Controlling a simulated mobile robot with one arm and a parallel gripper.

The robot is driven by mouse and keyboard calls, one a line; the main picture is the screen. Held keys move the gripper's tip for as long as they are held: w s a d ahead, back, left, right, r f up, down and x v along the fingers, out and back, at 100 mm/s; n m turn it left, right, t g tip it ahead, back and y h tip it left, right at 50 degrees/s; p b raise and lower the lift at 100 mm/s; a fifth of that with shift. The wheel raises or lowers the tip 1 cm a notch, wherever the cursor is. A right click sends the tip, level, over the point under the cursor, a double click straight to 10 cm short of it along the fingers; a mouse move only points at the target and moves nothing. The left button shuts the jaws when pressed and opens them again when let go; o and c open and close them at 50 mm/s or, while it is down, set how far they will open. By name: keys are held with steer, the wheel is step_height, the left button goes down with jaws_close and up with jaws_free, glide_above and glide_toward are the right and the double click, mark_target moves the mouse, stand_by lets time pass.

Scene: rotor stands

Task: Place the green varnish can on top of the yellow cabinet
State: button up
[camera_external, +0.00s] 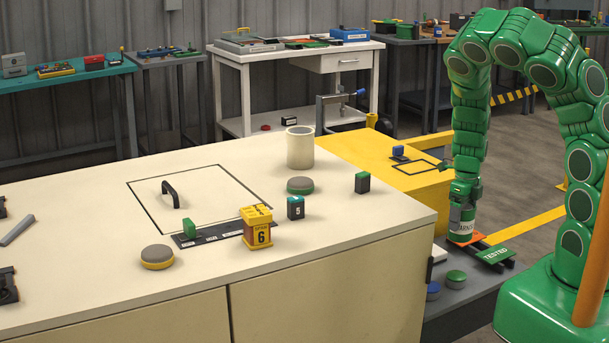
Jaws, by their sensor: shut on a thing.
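My gripper (465,190) is at the lower end of my green arm, on the right, pointing down. It is shut on the varnish can (461,226), which hangs upright below it.
A dark tray with a green TESTED plate (495,254) lies beside the can on a low grey surface. Two round pucks (456,279) sit there too. The large cream bench (330,240) at left holds a white cylinder (300,148), a yellow block (257,228) and small blocks.

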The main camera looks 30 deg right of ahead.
steer(key=w+a+r+n, duration=0.3)
steer(key=w+a+n, duration=0.4)
steer(key=a, duration=0.2)
steer(key=shift+w+r+n, duration=0.3)
steer(key=shift+r, duration=0.05)
steer(key=w+a+r+n, duration=0.3)
steer(key=w+r+n, duration=1)
steer(key=r+n, duration=0.15)
steer(key=w+d+r+n, duration=0.65)
steer(key=d+r, duration=0.25)
steer(key=r, duration=0.2)
steer(key=shift+w+d+f+m, duration=0.45)
steer(key=shift+d+f, duration=1.05)
steer(key=shift+f, duration=1.85)
steer(key=shift+w+d+f+m, duration=0.45)
steer(key=shift+d+f, duration=1)
steer(key=shift+f, duration=1.95)
steer(key=shift+w+d+f+m, duration=0.45)
steer(key=shift+d+f, duration=1.05)
steer(key=shift+f, duration=1.85)
steer(key=shift+s+f, duration=0.1)
steer(key=shift+f, duration=0.25)
steer(key=o, duration=1.4)
